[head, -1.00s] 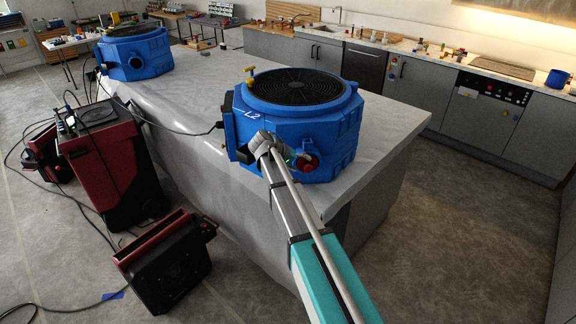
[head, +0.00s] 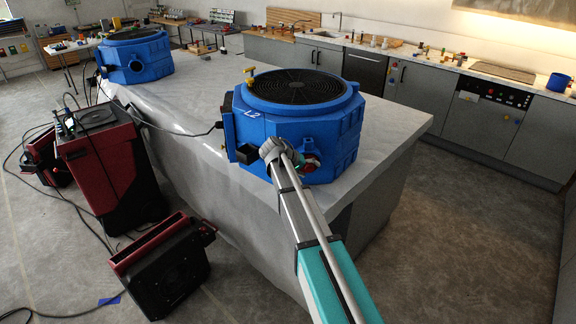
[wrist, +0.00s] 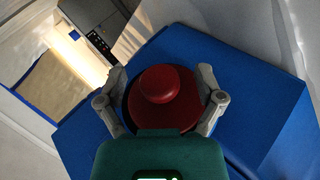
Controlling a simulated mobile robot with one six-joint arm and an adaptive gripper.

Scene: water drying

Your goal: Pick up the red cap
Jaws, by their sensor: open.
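The red cap (wrist: 160,84) is round with a raised knob, on the side of the blue machine (wrist: 265,110). It fills the middle of the wrist view. My gripper (wrist: 163,76) is open, with one finger on each side of the cap. I cannot tell whether the fingers touch it. My gripper (head: 303,168) is at that face, mostly hidden behind my wrist.
The machine stands on a counter draped in plastic sheet (head: 200,100). A second blue machine (head: 135,57) stands farther back. Red and black units (head: 165,265) and cables lie on the floor at left. The floor at right (head: 450,230) is clear.

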